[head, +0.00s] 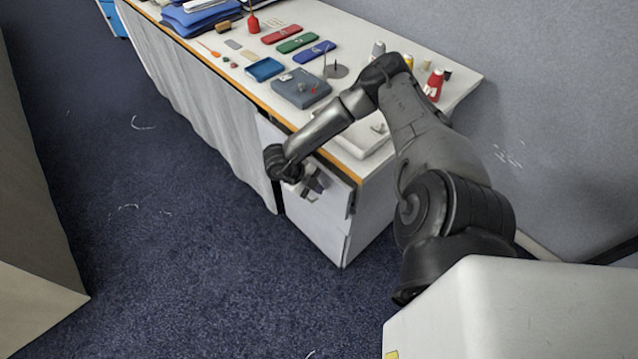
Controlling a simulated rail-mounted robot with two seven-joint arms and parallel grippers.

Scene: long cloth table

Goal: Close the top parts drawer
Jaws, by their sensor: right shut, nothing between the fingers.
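The white parts drawer unit (318,226) stands under the near end of the table. The top parts drawer (338,188) has its front partly covered by my right gripper and wrist. It looks flush or nearly flush with the unit; I cannot tell if a small gap is left. My right gripper (314,190) is shut and empty, right at the upper part of the drawer front. Whether its fingers touch the front or the handle is too small to tell. My left gripper is not in view.
The long table (398,48) carries a grey box (300,88), a blue tray (265,69), several coloured cases and a red-and-white bottle (433,85). A white cloth (215,108) hangs along its front. A grey wall (540,90) stands behind.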

